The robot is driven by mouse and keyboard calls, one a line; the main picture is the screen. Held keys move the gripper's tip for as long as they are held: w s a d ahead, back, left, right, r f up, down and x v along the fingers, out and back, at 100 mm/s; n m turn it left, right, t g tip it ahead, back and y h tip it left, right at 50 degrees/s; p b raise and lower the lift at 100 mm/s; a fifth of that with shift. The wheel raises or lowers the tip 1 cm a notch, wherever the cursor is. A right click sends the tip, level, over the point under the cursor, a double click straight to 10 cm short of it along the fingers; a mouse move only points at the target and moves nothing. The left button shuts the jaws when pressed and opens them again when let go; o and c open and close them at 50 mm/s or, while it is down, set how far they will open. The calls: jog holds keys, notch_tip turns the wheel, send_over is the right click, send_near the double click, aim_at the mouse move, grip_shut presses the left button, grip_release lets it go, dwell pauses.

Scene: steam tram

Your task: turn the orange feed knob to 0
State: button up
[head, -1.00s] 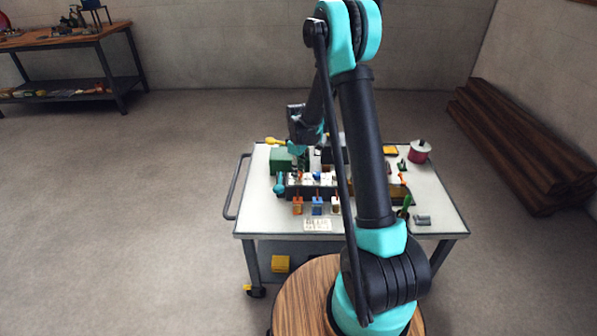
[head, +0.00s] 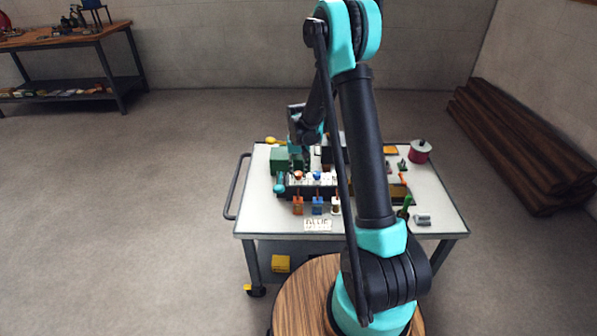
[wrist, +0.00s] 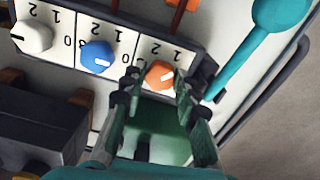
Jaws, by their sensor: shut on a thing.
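The orange feed knob (wrist: 158,74) sits on a white dial plate with a 2 and a 1 showing beside it. In the wrist view its white pointer line faces right, towards my right finger. Any 0 mark is hidden there. My gripper (wrist: 156,84) has one finger on each side of the knob and is shut on it. In the head view the orange knob (head: 298,174) shows at the left of the knob row, with my gripper (head: 299,164) just behind it.
A blue knob (wrist: 98,56) and a white knob (wrist: 33,36) stand in the same row. A teal-handled lever (wrist: 240,56) is close to the panel's end. A green block (head: 281,160) stands behind the panel.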

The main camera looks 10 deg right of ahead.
aim_at(298, 173)
jog(key=m, duration=0.4)
jog(key=shift+m, duration=2.8)
jog(key=o, duration=1.2)
jog(key=shift+c, duration=0.2)
notch_tip(298, 173, up, 12)
